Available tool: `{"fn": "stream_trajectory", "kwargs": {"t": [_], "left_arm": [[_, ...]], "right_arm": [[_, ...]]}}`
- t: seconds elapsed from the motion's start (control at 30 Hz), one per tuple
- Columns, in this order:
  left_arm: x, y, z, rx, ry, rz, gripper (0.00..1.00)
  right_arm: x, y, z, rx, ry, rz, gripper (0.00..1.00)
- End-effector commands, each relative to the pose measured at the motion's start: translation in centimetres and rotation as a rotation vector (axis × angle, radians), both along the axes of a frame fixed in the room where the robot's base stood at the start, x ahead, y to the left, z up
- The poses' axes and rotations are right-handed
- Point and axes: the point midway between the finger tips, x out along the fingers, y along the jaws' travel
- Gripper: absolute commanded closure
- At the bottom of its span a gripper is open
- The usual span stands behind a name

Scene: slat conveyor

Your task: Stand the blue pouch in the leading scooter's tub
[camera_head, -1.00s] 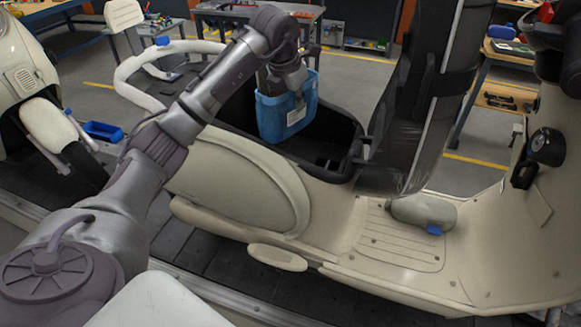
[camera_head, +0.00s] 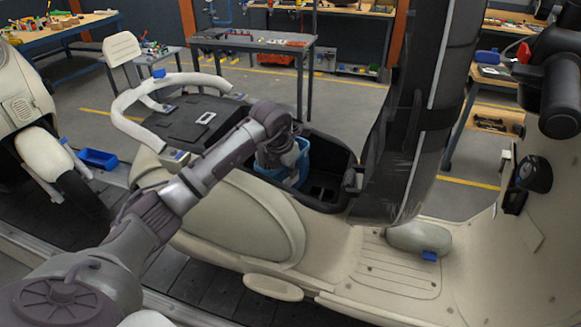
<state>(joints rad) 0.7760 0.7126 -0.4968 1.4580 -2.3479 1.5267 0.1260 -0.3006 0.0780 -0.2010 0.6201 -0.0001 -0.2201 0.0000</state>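The blue pouch (camera_head: 304,165) is down inside the black tub (camera_head: 340,155) of the leading scooter (camera_head: 240,215), toward the tub's left end. It looks about upright, with its upper part showing. My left gripper (camera_head: 285,165) is at the pouch's near side and rim, and hides much of it. It appears to be shut on the pouch, though the fingertips are mostly hidden. Whether the pouch touches the tub floor cannot be seen. My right gripper is not in view.
The scooter's raised black seat (camera_head: 425,110) stands just right of the tub. A pale curved grab rail (camera_head: 125,110) is left of it. The tub's right end is empty. Another scooter (camera_head: 20,100) stands at the far left.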

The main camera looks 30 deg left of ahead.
Motion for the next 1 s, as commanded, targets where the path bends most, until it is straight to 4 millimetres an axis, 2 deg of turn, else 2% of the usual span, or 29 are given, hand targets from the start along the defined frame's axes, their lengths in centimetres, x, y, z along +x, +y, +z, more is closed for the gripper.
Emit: {"fn": "stream_trajectory", "kwargs": {"t": [0.2, 0.4, 0.77, 0.87, 1.0], "left_arm": [[0.1, 0.0, -0.1, 0.000, -0.003, 0.000, 1.00], [0.0, 0.0, -0.1, 0.000, -0.001, 0.000, 0.69], [-0.1, 0.0, 0.5, 0.000, -0.004, 0.000, 0.69], [-0.5, 0.1, 1.7, 0.002, -0.006, 0.000, 0.69], [-1.6, 0.1, 4.4, 0.002, -0.008, -0.001, 0.69]], "right_arm": [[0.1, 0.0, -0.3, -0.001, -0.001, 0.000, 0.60], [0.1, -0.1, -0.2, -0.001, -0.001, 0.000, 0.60], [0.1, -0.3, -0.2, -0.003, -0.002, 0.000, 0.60], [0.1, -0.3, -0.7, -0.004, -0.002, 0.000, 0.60], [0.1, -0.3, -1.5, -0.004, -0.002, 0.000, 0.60]]}}
